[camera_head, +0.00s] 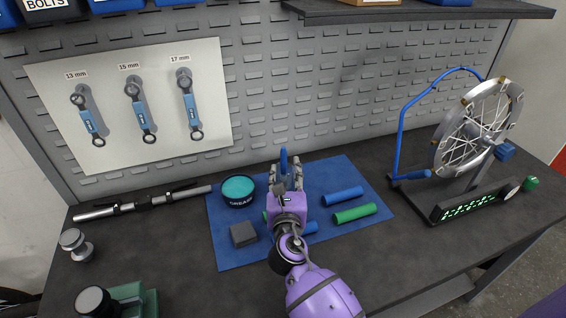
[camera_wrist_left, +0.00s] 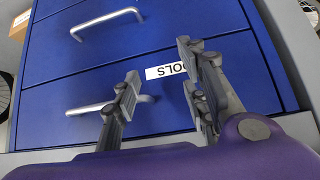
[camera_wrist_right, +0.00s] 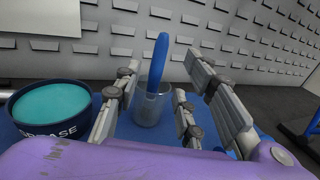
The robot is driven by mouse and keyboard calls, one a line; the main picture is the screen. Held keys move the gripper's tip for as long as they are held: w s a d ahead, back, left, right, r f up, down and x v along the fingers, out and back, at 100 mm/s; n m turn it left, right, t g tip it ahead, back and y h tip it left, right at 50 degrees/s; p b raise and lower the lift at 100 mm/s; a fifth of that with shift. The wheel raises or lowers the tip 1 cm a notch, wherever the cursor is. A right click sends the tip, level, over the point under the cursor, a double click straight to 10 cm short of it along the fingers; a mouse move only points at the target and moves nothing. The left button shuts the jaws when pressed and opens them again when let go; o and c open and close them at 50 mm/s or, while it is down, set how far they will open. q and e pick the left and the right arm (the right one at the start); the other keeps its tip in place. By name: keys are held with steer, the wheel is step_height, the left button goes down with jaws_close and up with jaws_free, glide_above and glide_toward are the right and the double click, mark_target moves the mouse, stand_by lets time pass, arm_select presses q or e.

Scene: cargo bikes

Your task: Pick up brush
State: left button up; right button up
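The brush shows as a blue handle (camera_head: 283,160) standing up beyond my right gripper. In the right wrist view, the brush handle (camera_wrist_right: 157,62) leans slightly inside a clear cup (camera_wrist_right: 150,108); its lower end is hard to make out. My right gripper (camera_head: 286,172) is open, with its fingers on either side of the handle and cup in the picture. I see no contact, and the remaining depth is unclear. My left gripper (camera_wrist_left: 157,66) is open and empty before blue drawers, and is outside the head view.
A grease tub (camera_head: 238,191) and grey block (camera_head: 243,234) lie left of my right gripper on the blue mat (camera_head: 232,255). Blue (camera_head: 342,196) and green (camera_head: 355,213) cylinders lie right. A wheel stand (camera_head: 480,130) is farther right. Blue drawers (camera_wrist_left: 60,70) have metal handles.

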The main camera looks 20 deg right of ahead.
mark_target(283, 160)
steer(key=shift+x, duration=0.85)
steer(key=x, duration=0.4)
steer(key=shift+a+r, duration=0.1)
steer(key=shift+a, duration=0.1)
steer(key=shift+w+d, duration=0.15)
steer(key=shift+w, duration=0.3)
steer(key=c, duration=0.5)
jaws_close()
arm_select(q)
steer(key=shift+s+a, duration=0.15)
steer(key=shift+s, duration=0.2)
arm_select(e)
steer(key=shift+d+r, duration=0.1)
